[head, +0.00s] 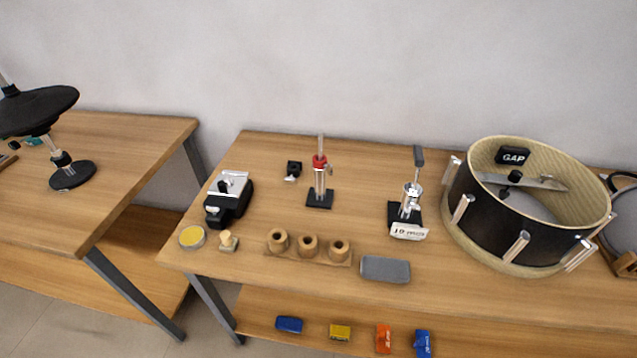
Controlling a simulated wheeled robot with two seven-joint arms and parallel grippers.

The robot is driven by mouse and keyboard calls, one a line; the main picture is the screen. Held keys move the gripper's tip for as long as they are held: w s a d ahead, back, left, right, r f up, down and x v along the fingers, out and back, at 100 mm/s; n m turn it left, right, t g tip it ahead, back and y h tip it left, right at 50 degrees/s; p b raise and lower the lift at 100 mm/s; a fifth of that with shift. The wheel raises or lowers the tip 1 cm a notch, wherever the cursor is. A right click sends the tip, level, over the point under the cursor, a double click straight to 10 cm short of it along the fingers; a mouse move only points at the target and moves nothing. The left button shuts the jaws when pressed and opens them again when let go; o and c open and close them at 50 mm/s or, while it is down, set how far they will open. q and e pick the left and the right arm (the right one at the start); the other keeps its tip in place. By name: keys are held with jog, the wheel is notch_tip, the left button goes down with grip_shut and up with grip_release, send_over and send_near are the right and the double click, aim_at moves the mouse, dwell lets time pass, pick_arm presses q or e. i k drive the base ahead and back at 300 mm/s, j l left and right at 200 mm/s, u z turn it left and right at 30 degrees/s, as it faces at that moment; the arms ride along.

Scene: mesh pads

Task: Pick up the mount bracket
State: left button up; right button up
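A small black bracket-like piece (294,168) with a light metal part at its front lies on the workbench (450,285), toward the back left. It looks like the mount bracket, but it is too small to be certain. It stands alone, left of a stand with a red clamp (320,163) on a black base, and nothing covers it. Neither of my grippers shows in the head view.
Right of it are a clamp (411,200) with a white label and a large drum (500,225). A black device (229,200) stands left. In front are a wooden block with three holes (322,257) and a grey pad (385,269). A wall closes the back.

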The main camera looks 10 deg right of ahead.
aim_at(294, 170)
jog(key=i+j+u, duration=0.1)
jog(key=j, duration=0.3)
jog(key=i+j+u, duration=0.1)
jog(key=j, duration=0.25)
jog(key=i+j+u, duration=0.1)
jog(key=i+j, duration=0.2)
jog(key=i+j+u, duration=0.15)
jog(key=j, duration=0.25)
